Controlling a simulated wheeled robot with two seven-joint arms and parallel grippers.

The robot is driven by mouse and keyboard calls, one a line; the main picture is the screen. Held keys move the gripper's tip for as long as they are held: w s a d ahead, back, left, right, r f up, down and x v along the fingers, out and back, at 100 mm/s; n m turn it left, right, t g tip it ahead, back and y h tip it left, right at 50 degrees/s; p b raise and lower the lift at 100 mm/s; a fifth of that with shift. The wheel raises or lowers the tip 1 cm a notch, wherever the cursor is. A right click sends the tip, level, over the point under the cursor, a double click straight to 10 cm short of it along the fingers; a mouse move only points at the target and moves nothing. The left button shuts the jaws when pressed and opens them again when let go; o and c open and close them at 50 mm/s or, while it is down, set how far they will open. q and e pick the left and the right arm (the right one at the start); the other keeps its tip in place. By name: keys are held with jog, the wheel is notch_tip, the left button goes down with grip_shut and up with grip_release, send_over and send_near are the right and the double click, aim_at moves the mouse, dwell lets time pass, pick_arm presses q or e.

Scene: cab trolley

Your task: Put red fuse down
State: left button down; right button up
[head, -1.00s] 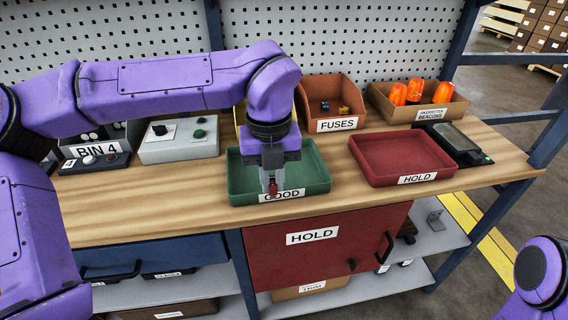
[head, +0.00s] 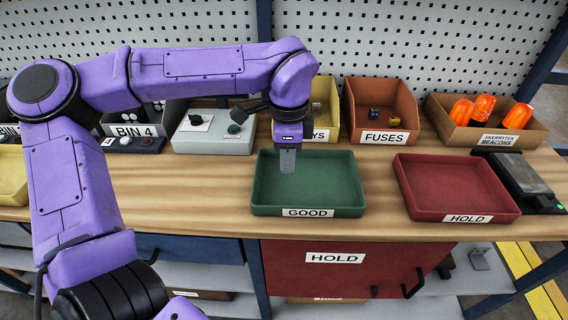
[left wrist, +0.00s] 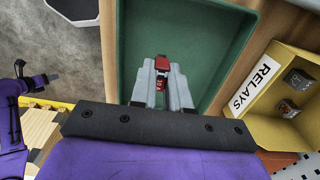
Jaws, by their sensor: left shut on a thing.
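My left gripper (head: 287,162) points down over the back left part of the green GOOD tray (head: 308,211). In the left wrist view my left gripper (left wrist: 162,72) is shut on the red fuse (left wrist: 161,64), held between its fingertips. The tray (left wrist: 200,22) lies beyond the fuse there. I cannot tell the exact height of the fuse above the tray floor. In the head view the fuse is not distinguishable. The tray looks empty in the head view. My right gripper is not in view.
The red HOLD tray (head: 432,213) is to the right, empty. Behind stand the FUSES bin (head: 384,137) with small fuses, the yellow RELAYS bin (left wrist: 262,78) and a beacons box (head: 488,137). A grey control box (head: 213,144) stands left of the tray.

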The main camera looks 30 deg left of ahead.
aim_at(282, 184)
pick_arm(q)
jog(key=a+f, duration=0.1)
jog(key=f, duration=0.1)
jog(key=w+a+f, duration=0.1)
jog(key=f, duration=0.2)
jog(key=a+f+p, duration=0.1)
jog(key=f, duration=0.1)
jog(key=shift+w+f, duration=0.15)
jog(key=shift+w, duration=0.25)
jog(key=shift+d+f, duration=0.1)
jog(key=shift+f, duration=0.15)
jog(key=c, duration=1.1)
grip_release()
notch_tip(282, 184, up, 12)
jog(key=b, duration=0.1)
jog(key=shift+r, duration=0.25)
